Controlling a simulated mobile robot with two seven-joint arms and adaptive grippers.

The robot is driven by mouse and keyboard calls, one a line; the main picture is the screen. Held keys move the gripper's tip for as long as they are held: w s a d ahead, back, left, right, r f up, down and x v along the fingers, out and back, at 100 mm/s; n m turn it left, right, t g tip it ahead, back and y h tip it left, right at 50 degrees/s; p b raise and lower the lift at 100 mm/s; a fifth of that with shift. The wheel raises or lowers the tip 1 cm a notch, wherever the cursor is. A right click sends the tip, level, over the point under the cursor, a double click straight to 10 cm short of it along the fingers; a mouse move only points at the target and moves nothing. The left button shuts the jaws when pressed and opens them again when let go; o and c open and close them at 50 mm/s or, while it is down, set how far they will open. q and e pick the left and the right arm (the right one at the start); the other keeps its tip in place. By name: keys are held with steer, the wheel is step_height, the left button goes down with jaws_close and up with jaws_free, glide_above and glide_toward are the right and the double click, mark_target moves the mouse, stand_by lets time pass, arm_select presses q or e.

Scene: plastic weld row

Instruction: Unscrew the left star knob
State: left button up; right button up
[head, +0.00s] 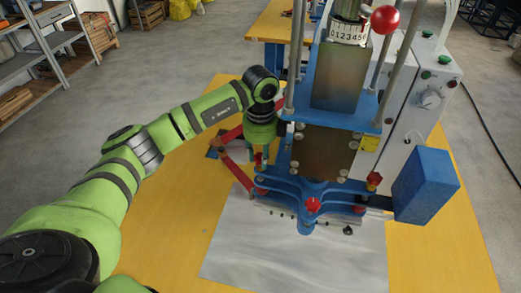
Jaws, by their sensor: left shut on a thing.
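The blue welding press (317,186) stands on the yellow table. The left star knob (258,158) is small and red, on a yellowish stem at the left end of the press's blue lower frame. My left gripper (258,156) points down over it from above, its fingers shut around the knob, partly hiding it. A matching red star knob (374,179) sits on the right end of the frame, and another red knob (312,205) is at the front middle. My right gripper is not in view.
A red lever frame (233,177) juts out left of the press, close to my left gripper. A blue box (426,185) hangs at the right, before a white control cabinet (413,90). The metal sheet (290,257) in front is clear.

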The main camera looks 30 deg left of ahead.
arm_select(q)
steer(key=n+p, duration=0.1)
steer(key=n, duration=0.4)
steer(key=shift+r+p, duration=0.1)
steer(key=shift+p, duration=0.3)
steer(key=shift+n, duration=0.6)
steer(key=o, duration=1.1)
steer(key=shift+c, duration=0.2)
